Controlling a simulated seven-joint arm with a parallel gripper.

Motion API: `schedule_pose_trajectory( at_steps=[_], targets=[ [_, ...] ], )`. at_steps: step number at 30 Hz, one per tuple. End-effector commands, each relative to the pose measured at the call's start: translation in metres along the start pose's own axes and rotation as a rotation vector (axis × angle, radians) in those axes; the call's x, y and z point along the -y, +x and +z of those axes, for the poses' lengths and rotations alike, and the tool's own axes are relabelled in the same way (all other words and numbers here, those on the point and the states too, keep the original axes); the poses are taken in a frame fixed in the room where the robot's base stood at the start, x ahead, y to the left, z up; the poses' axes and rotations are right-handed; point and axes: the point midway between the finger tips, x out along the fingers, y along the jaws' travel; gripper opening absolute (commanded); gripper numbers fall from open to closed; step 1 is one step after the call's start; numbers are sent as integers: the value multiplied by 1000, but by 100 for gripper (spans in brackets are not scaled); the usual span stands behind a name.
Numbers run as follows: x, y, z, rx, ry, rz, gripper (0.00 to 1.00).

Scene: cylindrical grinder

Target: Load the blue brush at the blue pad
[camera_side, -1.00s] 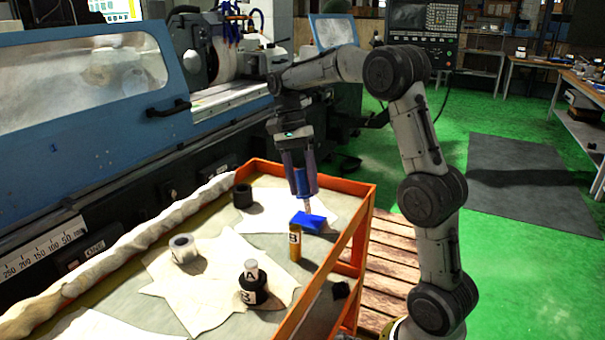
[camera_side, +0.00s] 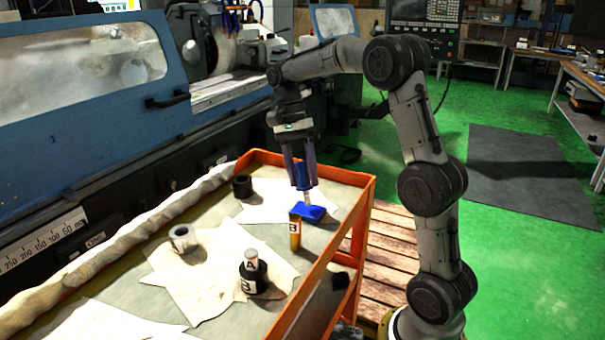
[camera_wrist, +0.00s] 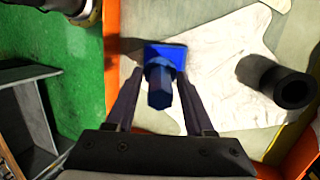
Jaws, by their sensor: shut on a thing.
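My gripper (camera_side: 302,184) points down over the orange-edged cart and is shut on the blue brush (camera_side: 300,174). The brush is upright with its pale tip downward. The blue pad (camera_side: 313,214) lies on a pale cloth directly below, near the cart's right edge. The tip appears at or just above the pad; I cannot tell whether they touch. In the wrist view, the brush (camera_wrist: 159,92) sits between my fingers (camera_wrist: 159,84) and partly covers the blue pad (camera_wrist: 172,52).
An amber bottle marked B (camera_side: 295,234) stands close in front of the pad. The cart's orange rim (camera_side: 346,232) rises close on the right.

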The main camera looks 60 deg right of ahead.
Motion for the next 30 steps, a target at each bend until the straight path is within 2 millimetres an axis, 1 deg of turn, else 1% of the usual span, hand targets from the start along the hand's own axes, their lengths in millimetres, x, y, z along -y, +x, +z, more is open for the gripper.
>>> schedule_pose_trajectory(
  at_steps=[30],
  targets=[
    [3, 10, -2, 0, 0, 0, 0]
  ],
)
